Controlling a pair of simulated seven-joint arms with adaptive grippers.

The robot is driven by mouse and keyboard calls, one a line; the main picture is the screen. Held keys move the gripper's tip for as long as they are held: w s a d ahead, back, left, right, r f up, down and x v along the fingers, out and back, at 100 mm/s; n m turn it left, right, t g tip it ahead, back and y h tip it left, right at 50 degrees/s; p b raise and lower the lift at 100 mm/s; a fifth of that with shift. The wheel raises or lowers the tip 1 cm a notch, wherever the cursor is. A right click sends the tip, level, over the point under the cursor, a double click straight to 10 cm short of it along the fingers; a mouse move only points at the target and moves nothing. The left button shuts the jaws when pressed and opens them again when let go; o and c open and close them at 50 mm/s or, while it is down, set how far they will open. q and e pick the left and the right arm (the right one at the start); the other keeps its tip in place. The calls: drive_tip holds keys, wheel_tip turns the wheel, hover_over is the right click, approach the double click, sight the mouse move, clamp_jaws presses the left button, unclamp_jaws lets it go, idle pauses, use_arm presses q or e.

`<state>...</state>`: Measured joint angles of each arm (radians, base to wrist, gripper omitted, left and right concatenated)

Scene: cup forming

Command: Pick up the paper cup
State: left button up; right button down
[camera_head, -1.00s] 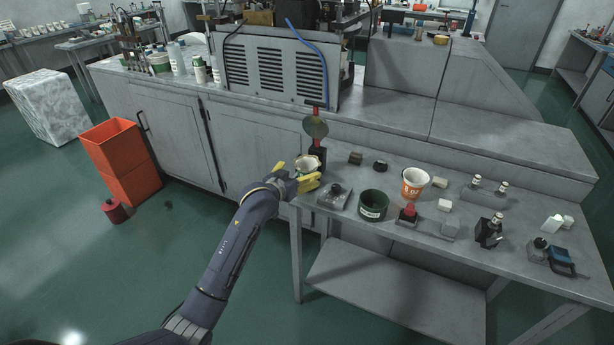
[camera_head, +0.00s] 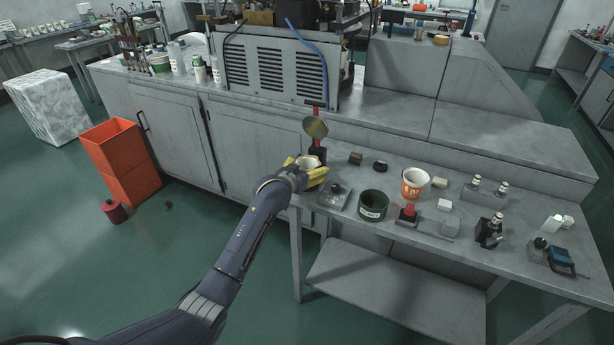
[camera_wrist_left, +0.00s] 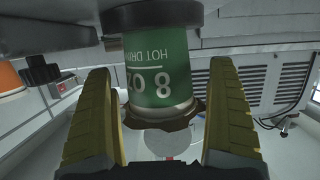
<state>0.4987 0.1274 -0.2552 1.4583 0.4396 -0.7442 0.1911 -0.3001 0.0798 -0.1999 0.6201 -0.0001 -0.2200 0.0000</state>
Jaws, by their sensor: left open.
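The paper cup (camera_head: 309,161) stands at the left end of the bench, its pale rim and opening showing in the head view. In the left wrist view a green cup (camera_wrist_left: 165,70) with upside-down "8 OZ" and "HOT DRINK" lettering lies between the fingers. My left gripper (camera_head: 305,171) is open, with one yellow finger on each side of the cup. Its fingers (camera_wrist_left: 163,85) show gaps to the green cup's sides in the wrist view. The cup's lower part is partly hidden by the gripper in the head view. My right gripper is not in view.
A small grey device (camera_head: 335,195), a dark green container (camera_head: 373,205) and an orange-and-white cup (camera_head: 414,184) stand to the right. A dark stand with a round disc (camera_head: 315,127) is close behind the gripper. Small blocks and instruments fill the bench further right.

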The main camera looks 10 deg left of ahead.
use_arm(q)
drive_tip(key=shift+c, duration=0.5)
drive_tip(key=c, duration=0.9)
wheel_tip(320, 180, up, 10)
